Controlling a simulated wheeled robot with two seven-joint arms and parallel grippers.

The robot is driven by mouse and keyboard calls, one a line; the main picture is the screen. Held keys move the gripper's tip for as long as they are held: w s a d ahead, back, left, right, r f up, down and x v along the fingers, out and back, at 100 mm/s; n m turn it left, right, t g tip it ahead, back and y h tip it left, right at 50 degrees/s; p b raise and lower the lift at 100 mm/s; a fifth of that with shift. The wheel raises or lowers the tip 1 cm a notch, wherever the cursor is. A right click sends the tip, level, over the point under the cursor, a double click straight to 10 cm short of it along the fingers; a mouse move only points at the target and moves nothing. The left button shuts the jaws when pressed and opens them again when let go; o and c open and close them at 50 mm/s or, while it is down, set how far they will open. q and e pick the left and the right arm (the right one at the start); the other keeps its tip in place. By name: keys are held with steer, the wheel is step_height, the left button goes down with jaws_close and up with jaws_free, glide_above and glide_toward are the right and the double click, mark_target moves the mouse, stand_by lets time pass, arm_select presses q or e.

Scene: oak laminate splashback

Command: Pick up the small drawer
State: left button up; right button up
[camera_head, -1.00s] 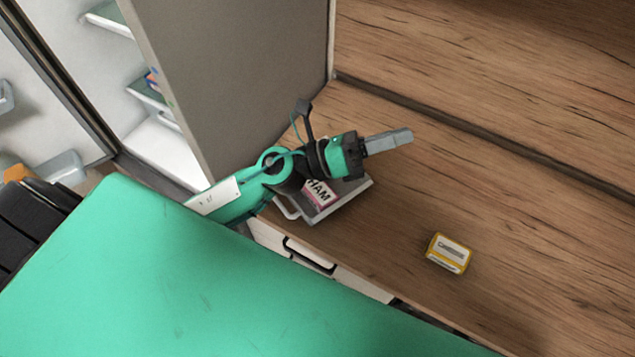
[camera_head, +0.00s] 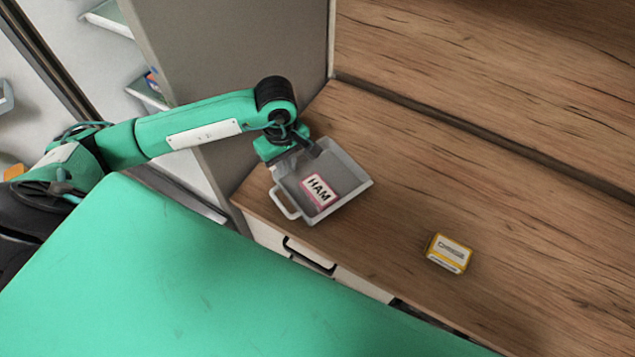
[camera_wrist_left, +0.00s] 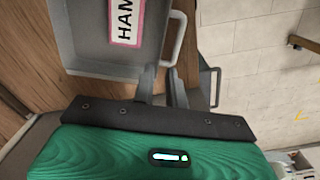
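The small drawer (camera_head: 358,187) is a grey, shallow open box with a white handle (camera_head: 283,205) at its lower left end. It stands on the wooden counter, with a pink-edged HAM package (camera_head: 319,192) inside. My left gripper (camera_head: 291,160) is at the drawer's upper left side, fingers pointing down. In the left wrist view the drawer (camera_wrist_left: 85,50) lies just past the fingers (camera_wrist_left: 162,74), which are apart with a gap between them. I cannot tell whether they touch the wall. My right gripper is not in view.
A yellow and white box (camera_head: 449,253) stands on the counter (camera_head: 410,190) to the right. A tall grey panel (camera_head: 240,60) rises behind my left arm, beside open white shelves. White drawer fronts with a black handle (camera_head: 309,255) are below the counter edge.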

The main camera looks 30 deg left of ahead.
mark_target(290, 196)
arm_select(q)
step_height(290, 196, down, 8)
steer(key=b, duration=0.3)
steer(key=shift+a+f, duration=0.1)
steer(key=shift+f, duration=0.05)
steer(key=shift+s+f, duration=0.15)
steer(key=shift+f, duration=0.45)
steer(key=f+b, duration=0.1)
steer(key=f, duration=0.3)
steer(key=shift+s+d+f+b, duration=0.15)
steer(key=shift+d+b, duration=0.05)
steer(key=shift+b, duration=0.15)
jaws_close()
steer(key=shift+r, duration=0.2)
